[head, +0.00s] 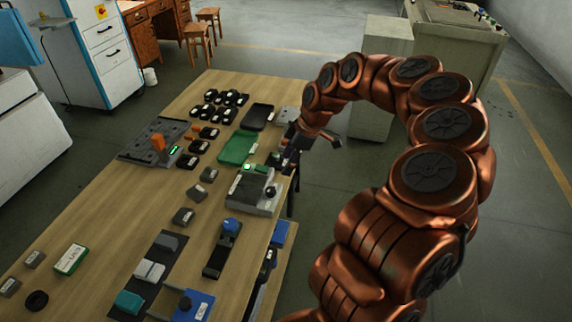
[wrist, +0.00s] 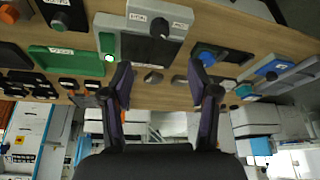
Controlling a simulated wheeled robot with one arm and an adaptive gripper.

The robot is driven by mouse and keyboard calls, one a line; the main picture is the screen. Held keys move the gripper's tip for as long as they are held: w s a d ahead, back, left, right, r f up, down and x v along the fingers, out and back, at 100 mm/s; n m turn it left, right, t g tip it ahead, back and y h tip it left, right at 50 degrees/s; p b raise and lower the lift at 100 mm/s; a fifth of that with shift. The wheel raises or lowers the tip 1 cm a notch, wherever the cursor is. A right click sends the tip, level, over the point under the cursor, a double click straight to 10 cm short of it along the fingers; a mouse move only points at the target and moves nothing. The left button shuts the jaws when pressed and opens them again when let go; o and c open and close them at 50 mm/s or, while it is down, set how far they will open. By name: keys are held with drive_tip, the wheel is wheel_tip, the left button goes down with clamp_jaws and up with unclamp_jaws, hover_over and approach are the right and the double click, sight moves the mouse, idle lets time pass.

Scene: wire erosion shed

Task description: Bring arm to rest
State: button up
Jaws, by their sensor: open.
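My copper-coloured arm arches from the lower right of the head view over the right side of the table (head: 130,215). My gripper (head: 312,152) is at the table's right edge, next to a grey device with a black knob (head: 258,190). In the wrist view my gripper (wrist: 160,80) shows two dark fingers spread apart with nothing between them. The same grey device (wrist: 145,38) lies beyond the fingertips, with a small dark object (wrist: 153,77) on the table edge between them. Whether a finger touches anything is unclear.
A green tray (head: 238,147), a black tray (head: 257,117), several small black parts and a dark grey plate (head: 155,140) are on the table. A blue-knobbed device (head: 222,245) stands nearer. A grey cabinet (head: 380,70) is behind my arm. Floor right of the table is clear.

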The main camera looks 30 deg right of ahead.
idle(0.4)
drive_tip(key=s+a+r+m+g+h, duration=0.1)
drive_tip(key=s+a+r+m, duration=0.2)
drive_tip(key=s+a+r, duration=0.85)
drive_tip(key=s+a+f+m+g+h, duration=0.1)
drive_tip(key=s+m, duration=0.3)
drive_tip(key=s, duration=0.6)
drive_tip(key=s+a+f+m+g+h, duration=0.2)
drive_tip(key=s+m, duration=0.3)
drive_tip(key=s, duration=0.6)
drive_tip(key=shift+a+f, duration=0.35)
drive_tip(key=shift+f, duration=0.35)
